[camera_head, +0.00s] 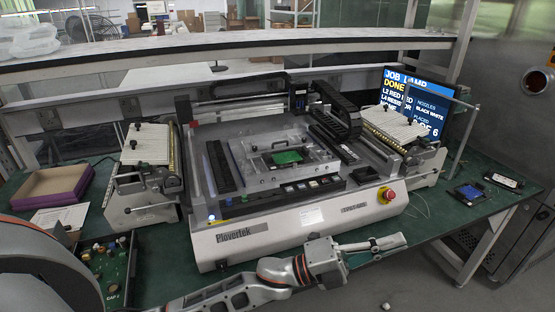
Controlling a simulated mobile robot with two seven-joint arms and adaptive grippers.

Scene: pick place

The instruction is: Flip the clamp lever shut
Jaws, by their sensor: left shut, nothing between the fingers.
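The pick-and-place machine (270,222) stands on the green bench. In its middle, a metal board clamp (258,178) holds a small green board (286,157). A small dark bar shows at the board's back edge; I cannot tell whether it is the clamp lever or how it stands. My left gripper (402,240) is shut and empty. It appears in front of the machine's lower front right, pointing right, well apart from the board clamp. My right gripper is not in view.
A red emergency-stop button (388,194) sits on the machine's front right corner. Feeder banks (146,144) flank the machine. A monitor (413,100) stands at the back right. A purple-edged box (54,188) and an open circuit-board case (108,270) lie left.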

